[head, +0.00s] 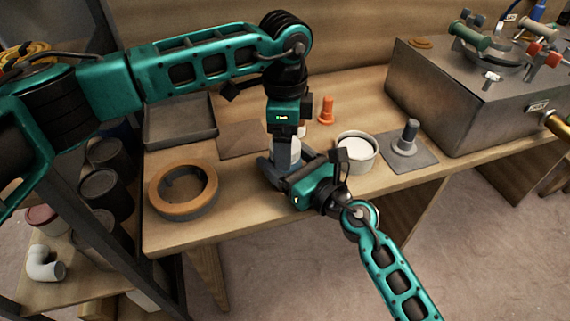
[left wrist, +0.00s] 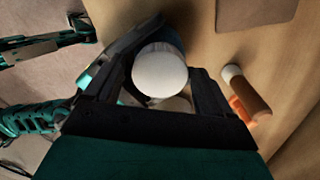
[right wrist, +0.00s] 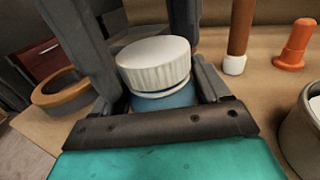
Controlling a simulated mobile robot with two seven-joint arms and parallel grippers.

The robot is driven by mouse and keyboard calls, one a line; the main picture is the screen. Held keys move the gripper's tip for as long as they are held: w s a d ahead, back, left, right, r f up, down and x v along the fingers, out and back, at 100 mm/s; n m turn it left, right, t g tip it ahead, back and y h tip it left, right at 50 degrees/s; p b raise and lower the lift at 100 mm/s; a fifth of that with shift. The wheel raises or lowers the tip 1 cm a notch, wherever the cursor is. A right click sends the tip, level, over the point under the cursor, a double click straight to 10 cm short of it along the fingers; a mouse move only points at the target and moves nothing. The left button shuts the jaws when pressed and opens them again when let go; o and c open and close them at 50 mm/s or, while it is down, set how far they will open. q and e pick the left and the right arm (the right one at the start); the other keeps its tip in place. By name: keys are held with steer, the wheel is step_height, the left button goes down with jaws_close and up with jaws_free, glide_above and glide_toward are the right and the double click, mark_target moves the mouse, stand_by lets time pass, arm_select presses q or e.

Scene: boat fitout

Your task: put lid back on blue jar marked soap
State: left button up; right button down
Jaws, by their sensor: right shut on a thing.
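The blue jar (right wrist: 178,97) stands between the fingers of my right gripper (right wrist: 160,90), which is shut on it. The white ribbed lid (right wrist: 153,63) sits on top of the jar, looking slightly tilted, with a thin pale ring showing beneath it. My left gripper (left wrist: 160,88) is above the jar, pointing down. Its fingers are open on either side of the lid (left wrist: 160,70), with small gaps visible. In the head view the lid (head: 290,146) is partly hidden by my grippers. I cannot see the soap marking.
An orange-topped ring (head: 183,188) and grey tray (head: 180,121) are at the left. An orange cone-shaped piece (head: 327,110) and brown stick with a white end (right wrist: 238,40) stand close by. A white-filled tin (head: 356,148) and a plate with a post (head: 410,148) are right.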

arm_select(q)
steer(key=c, duration=1.1)
steer(key=shift+o, duration=0.2)
steer(key=m, duration=0.5)
steer(key=shift+m, duration=0.3)
steer(key=m, duration=0.5)
steer(key=shift+m, duration=0.3)
steer(key=m, duration=1.2)
steer(key=shift+m, duration=0.4)
steer(key=m, duration=0.3)
steer(key=shift+m, duration=0.4)
steer(key=m, duration=0.5)
steer(key=shift+m, duration=0.3)
steer(key=m, duration=0.3)
steer(key=shift+m, duration=0.3)
steer(key=m, duration=0.3)
steer(key=shift+f+m, duration=0.1)
steer(key=shift+m, duration=0.2)
steer(key=m, duration=0.3)
steer(key=shift+m, duration=0.4)
steer(key=m, duration=0.3)
steer(key=shift+m, duration=0.3)
steer(key=m, duration=0.5)
steer(key=shift+m, duration=0.3)
steer(key=o, duration=1.2)
